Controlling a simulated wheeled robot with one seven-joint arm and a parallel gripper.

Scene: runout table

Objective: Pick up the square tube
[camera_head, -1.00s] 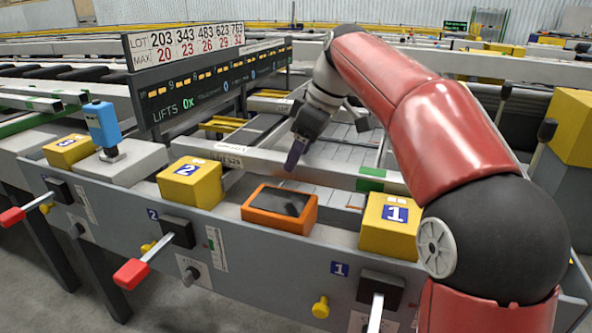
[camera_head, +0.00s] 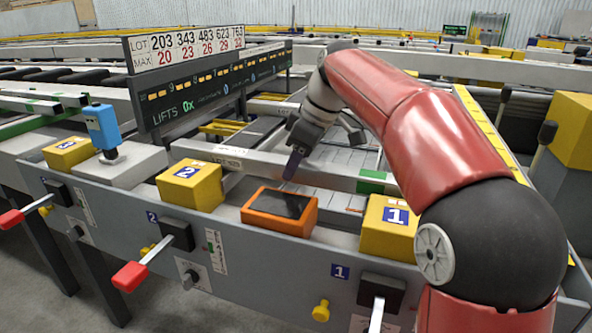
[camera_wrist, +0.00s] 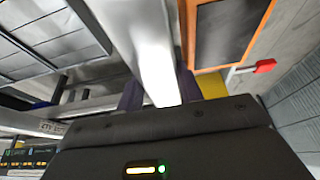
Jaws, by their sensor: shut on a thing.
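The square tube is a long pale-grey bar (camera_head: 335,178) lying across the runout table behind the front panel. It has a lot label near its left part and a green band near its right. My gripper (camera_head: 291,166) reaches down onto its middle, with purple fingers. In the wrist view the tube (camera_wrist: 148,45) runs between the two fingers of my gripper (camera_wrist: 160,92), which is shut on it. The far finger and the contact are partly hidden. I cannot tell whether the tube is clear of its supports.
An orange-framed screen (camera_head: 280,209) stands close in front of the gripper. Yellow boxes marked 2 (camera_head: 190,184) and 1 (camera_head: 389,228) flank it. A blue device (camera_head: 102,127) stands at left. A lot sign (camera_head: 210,80) rises behind the tube.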

